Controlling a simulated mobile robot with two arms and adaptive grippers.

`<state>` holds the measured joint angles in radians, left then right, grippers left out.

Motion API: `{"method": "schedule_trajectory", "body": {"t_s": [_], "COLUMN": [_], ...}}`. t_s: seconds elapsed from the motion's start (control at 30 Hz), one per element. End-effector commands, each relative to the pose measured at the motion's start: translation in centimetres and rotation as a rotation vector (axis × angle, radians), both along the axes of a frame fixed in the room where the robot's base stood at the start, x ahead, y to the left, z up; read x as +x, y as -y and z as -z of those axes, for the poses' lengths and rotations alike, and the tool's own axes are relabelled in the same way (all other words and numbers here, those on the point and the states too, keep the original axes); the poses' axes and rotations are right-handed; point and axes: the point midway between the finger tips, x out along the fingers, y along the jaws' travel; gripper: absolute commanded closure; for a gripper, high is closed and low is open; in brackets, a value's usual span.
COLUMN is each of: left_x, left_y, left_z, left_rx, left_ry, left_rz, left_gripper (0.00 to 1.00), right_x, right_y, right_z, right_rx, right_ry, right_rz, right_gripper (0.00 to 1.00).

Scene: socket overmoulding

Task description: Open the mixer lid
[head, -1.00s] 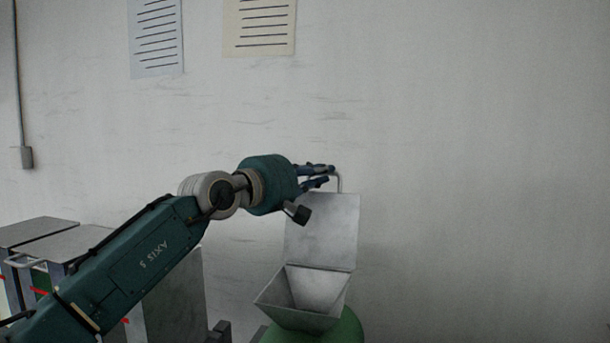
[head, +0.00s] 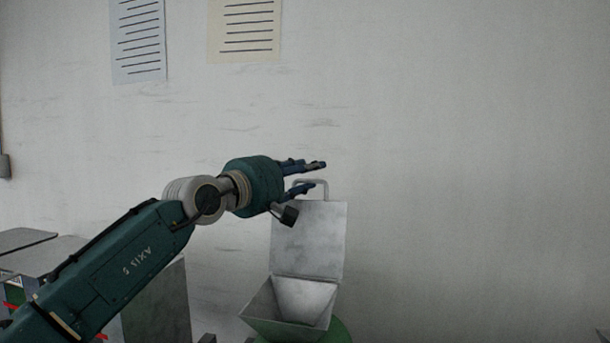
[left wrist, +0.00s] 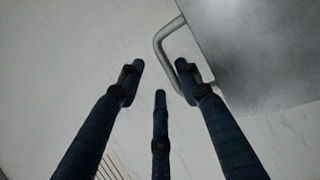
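The mixer lid (head: 308,238) is a flat grey metal plate standing upright at the back of the mixer's open hopper (head: 290,308). A bent metal handle (head: 312,182) is on the lid's top edge. My left gripper (head: 314,176) is at the handle's left side with its fingers spread. In the left wrist view the lid (left wrist: 265,45) fills the upper right, and the handle (left wrist: 165,42) lies just beyond the open fingers (left wrist: 158,85), with nothing between them. Whether a finger touches the handle is unclear. My right gripper is not in view.
The hopper sits on a green body (head: 338,333), mostly below the frame. Grey boxes (head: 160,305) stand at the lower left, partly behind my left arm. The wall carries two paper sheets (head: 244,30). The space right of the mixer looks clear.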

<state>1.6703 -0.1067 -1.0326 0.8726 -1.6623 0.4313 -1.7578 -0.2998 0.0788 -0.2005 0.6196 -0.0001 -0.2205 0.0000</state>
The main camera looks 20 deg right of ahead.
Motion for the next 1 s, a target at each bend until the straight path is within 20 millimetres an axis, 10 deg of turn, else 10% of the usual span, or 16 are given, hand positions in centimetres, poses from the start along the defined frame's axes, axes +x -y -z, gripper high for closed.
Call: {"method": "schedule_trajectory", "body": {"t_s": [1.0], "left_x": [-5.9], "left_y": [-9.9], "left_z": [0.5], "left_rx": [0.0], "left_ry": [-0.001], "left_rz": [0.001], "left_gripper": [0.67], "right_x": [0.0], "right_y": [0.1], "right_z": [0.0], "right_rx": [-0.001], "right_ry": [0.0], "right_rz": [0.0], "right_gripper": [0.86]}}
